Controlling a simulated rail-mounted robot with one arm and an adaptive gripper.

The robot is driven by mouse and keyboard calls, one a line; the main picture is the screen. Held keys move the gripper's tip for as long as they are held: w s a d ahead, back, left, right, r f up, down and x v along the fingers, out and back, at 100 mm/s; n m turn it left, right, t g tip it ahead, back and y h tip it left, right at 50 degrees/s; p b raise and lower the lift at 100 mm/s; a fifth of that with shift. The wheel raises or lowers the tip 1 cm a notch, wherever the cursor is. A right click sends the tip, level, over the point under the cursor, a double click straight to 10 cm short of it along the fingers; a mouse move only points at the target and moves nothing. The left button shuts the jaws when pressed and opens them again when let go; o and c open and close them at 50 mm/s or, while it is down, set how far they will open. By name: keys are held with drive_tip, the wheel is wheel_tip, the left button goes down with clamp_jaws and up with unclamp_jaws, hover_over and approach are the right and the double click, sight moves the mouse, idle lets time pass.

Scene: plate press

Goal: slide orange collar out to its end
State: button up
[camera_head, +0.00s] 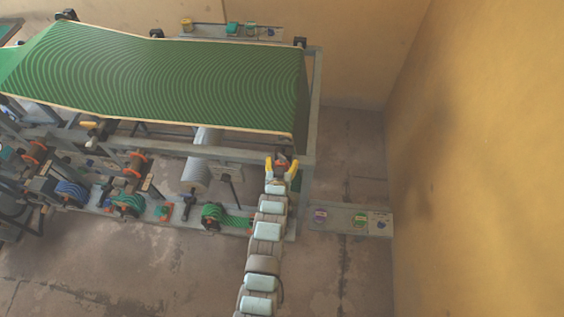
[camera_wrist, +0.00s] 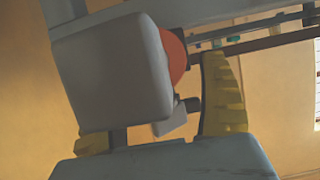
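My gripper (camera_head: 281,166) is at the front right corner of the press frame, its yellow fingers spread apart. In the wrist view, the gripper (camera_wrist: 160,120) has one finger at lower left and one at right, with a wide gap. An orange round part, likely the orange collar (camera_wrist: 175,55), shows between and beyond the fingers, largely hidden behind a pale grey block. In the head view, a small orange patch (camera_head: 281,162) shows between the fingers. Whether a finger touches the collar cannot be told.
The green striped sheet (camera_head: 170,80) covers the press beside my gripper. Grey frame bars (camera_head: 312,110) stand close by. Dark rods (camera_wrist: 260,40) run right of the orange part. Other orange rings (camera_head: 135,163) sit on the lower left. A low grey shelf (camera_head: 335,228) lies right; open floor is in front.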

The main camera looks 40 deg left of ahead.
drive_tip(key=c, duration=0.9)
drive_tip(key=shift+s, duration=0.1)
drive_tip(key=shift+s+d+b, duration=0.45)
drive_tip(key=shift+s+d, duration=0.35)
drive_tip(key=shift+s, duration=0.2)
drive_tip(key=shift+s+d+b, duration=0.45)
drive_tip(key=shift+s+d, duration=0.3)
drive_tip(key=shift+s, duration=0.25)
drive_tip(key=shift+r, duration=0.1)
drive_tip(key=o, duration=1.2)
drive_tip(key=shift+o, duration=0.2)
drive_tip(key=shift+s+d, duration=0.15)
drive_tip(key=shift+s, duration=0.05)
